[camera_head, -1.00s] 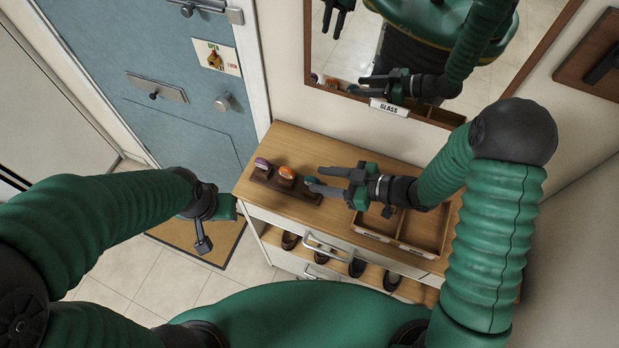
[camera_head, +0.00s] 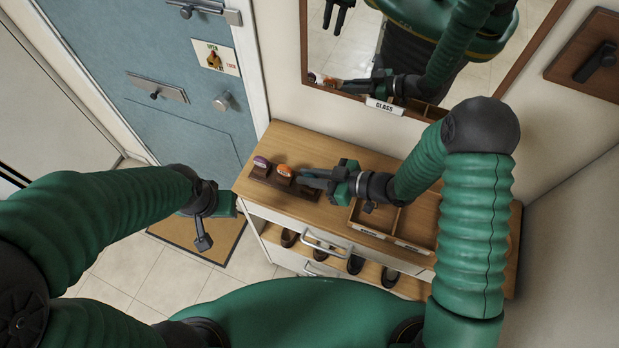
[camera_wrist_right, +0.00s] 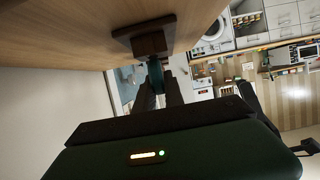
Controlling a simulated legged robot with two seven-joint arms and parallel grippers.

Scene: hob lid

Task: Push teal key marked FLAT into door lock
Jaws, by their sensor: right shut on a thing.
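The teal key (camera_wrist_right: 157,75) shows in the right wrist view between my right gripper's fingers (camera_wrist_right: 159,92), at the dark wooden rack. In the head view my right gripper (camera_head: 308,178) is shut at the rack's right end and hides the key; its FLAT marking cannot be read. The blue door has a brass lock (camera_head: 214,60) on a plate with OPEN and LOCK lettering, at upper left, well away from the gripper. My left gripper (camera_head: 203,242) hangs low in front of the doormat; its fingers are too unclear to judge.
The dark rack (camera_head: 260,180) also holds a purple key (camera_head: 262,162) and an orange key (camera_head: 284,171). A divided wooden tray (camera_head: 412,243) lies on the cabinet top (camera_head: 300,141) under my right arm. A mirror (camera_head: 350,50) hangs behind. Shoes stand on the shelf below.

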